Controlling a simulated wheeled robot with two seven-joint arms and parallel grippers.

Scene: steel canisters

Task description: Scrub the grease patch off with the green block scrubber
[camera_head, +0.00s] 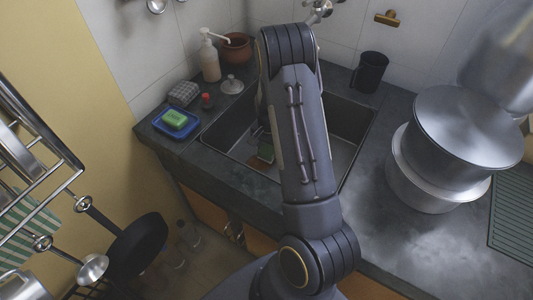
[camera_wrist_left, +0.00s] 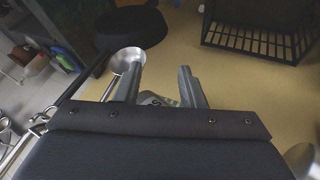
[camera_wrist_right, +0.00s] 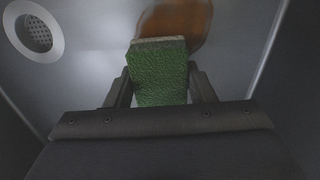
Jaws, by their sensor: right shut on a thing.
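The green block scrubber (camera_wrist_right: 160,78) is held between the fingers of my right gripper (camera_wrist_right: 160,88), with its pale grey end face pointing away. In the head view my right arm hides most of the gripper. My left gripper (camera_wrist_left: 160,90) is open and empty, away from the sink, with its fingers apart.
The drain (camera_wrist_right: 36,33) is to the patch's left. A green sponge (camera_head: 174,118) lies on a blue tray (camera_head: 190,132) left of the sink, near a soap dispenser (camera_head: 209,60). A dark mug (camera_head: 369,72) and large steel pots (camera_head: 425,190) stand to the right.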

